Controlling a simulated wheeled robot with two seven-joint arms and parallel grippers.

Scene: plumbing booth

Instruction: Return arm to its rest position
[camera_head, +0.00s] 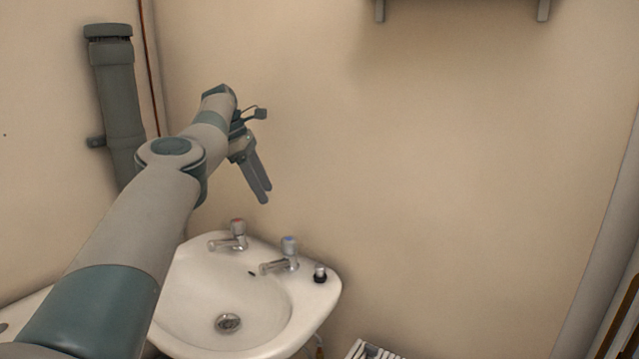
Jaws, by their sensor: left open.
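My left arm (135,225) reaches in from the lower left, across the left side of the sink. My left gripper (266,194) hangs in the air above the back of the sink, in front of the beige wall. Its two fingers point down and slightly right, with a gap between them, and hold nothing. It is apart from the taps below. My right arm and right gripper are not in view.
A white sink (318,303) carries a red-marked tap (234,236), a blue-marked tap (284,257) and a small black-and-silver piece (320,274). A grey pipe (117,95) runs down the left wall. A shelf (460,8) is top right. The right-hand wall area is clear.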

